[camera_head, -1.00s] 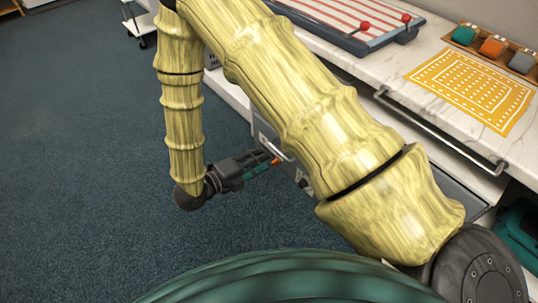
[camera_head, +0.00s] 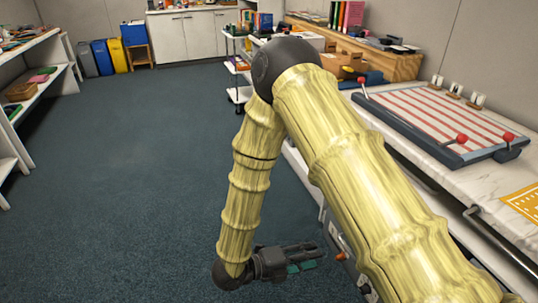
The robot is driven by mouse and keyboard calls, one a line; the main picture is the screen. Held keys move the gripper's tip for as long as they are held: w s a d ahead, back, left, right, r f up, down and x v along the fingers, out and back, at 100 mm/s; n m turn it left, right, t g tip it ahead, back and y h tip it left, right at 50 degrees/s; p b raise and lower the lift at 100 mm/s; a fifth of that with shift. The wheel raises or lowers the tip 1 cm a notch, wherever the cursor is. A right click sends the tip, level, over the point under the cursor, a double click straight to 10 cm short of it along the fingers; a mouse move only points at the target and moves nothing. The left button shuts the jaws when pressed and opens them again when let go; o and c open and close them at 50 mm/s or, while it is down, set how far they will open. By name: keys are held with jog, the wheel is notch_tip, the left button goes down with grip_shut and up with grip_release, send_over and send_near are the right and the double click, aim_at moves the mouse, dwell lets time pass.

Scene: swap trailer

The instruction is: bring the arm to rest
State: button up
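My arm, with yellow bamboo-like links, reaches up from the lower right, bends at a dark elbow and hangs down to a dark wrist. My gripper (camera_head: 312,255) is low over the blue-green carpet (camera_head: 130,190), pointing right toward the front of the counter. Its dark fingers look a little apart, with teal parts along them, but they are small and seen from the side. I see nothing held between them. An orange knob (camera_head: 341,256) on the grey front shows just right of the fingertips; I cannot tell the gap between them.
A marble counter (camera_head: 437,178) runs along the right with a striped board (camera_head: 440,115) with red-knobbed levers. A metal handle (camera_head: 500,240) sticks out from its front. A white cart (camera_head: 238,92) stands beyond the elbow. Shelves (camera_head: 30,110) line the left. The carpet at left is open.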

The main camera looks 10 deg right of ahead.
jog(key=d+f+n+t+y, duration=0.35)
jog(key=f+n+y, duration=0.25)
jog(key=f+n, duration=0.6)
jog(key=s+f+n+g+y, duration=0.2)
jog(key=s+f+n+y, duration=0.4)
jog(key=s+f+n, duration=0.45)
jog(key=s+n+g+y, duration=0.3)
jog(key=s+n+g, duration=0.1)
jog(key=s+n, duration=0.75)
notch_tip(320, 180, up, 14)
jog(key=p, duration=1.4)
jog(key=shift+s+m, duration=0.3)
